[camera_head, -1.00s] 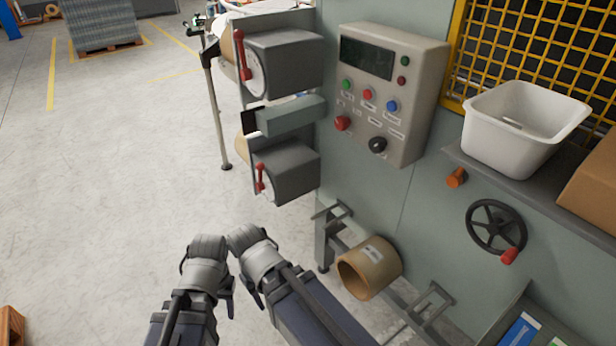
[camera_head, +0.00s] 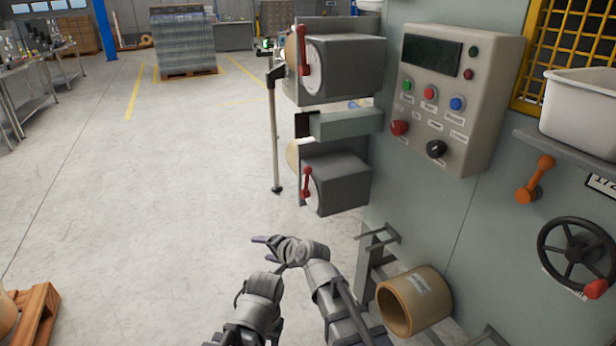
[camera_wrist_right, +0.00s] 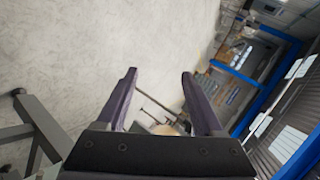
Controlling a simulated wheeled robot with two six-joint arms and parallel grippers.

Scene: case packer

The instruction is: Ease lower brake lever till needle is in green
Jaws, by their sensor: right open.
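The lower brake lever (camera_head: 306,186) is a small red handle on the left face of the lower grey box (camera_head: 340,181), standing roughly upright. A pale dial (camera_head: 314,194) sits behind it, seen edge-on; its needle and green zone cannot be made out. My right gripper (camera_head: 263,248) is below and left of the lever, apart from it, pointing left. In the right wrist view its two fingers (camera_wrist_right: 159,76) are spread with nothing between them. My left arm's end (camera_head: 256,303) is lower in the head view; its fingers are not clear.
An upper grey box (camera_head: 342,70) carries a similar red lever (camera_head: 304,51). A control panel (camera_head: 452,98), orange lever (camera_head: 535,180) and handwheel (camera_head: 577,252) are on the machine at right. A cardboard roll (camera_head: 414,301) lies low beside my right arm.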

